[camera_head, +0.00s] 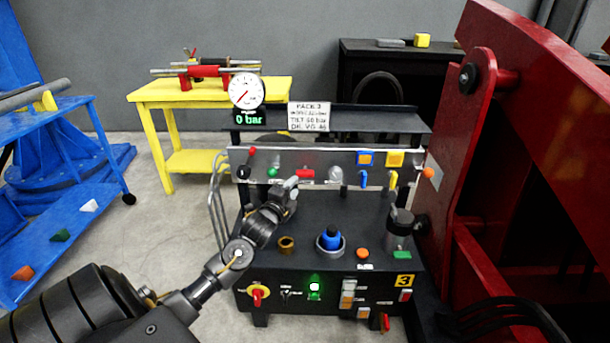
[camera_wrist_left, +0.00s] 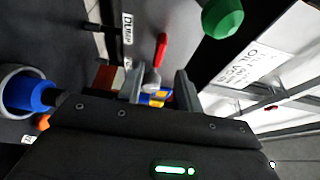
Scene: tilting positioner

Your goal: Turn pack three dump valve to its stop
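The dump valve's red lever (camera_head: 305,174) is on the upright panel of the pack three console (camera_head: 328,261). In the left wrist view the red lever (camera_wrist_left: 161,48) is beside a label that seems to read DUMP (camera_wrist_left: 127,29). My left gripper (camera_head: 292,184) is in front of the panel, just left of and below the lever. In the wrist view its two fingers (camera_wrist_left: 160,84) stand apart, with a silvery part visible between them and the red lever beyond the tips. I cannot tell whether a finger touches it. My right gripper is not in view.
A green knob (camera_head: 272,172) is left of the lever. A gauge (camera_head: 246,91) above reads 0 bar. A blue knob (camera_head: 330,238) and brass fitting (camera_head: 286,245) stand on the deck. A red steel structure (camera_head: 500,150) is close on the right; a yellow table (camera_head: 210,92) stands behind.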

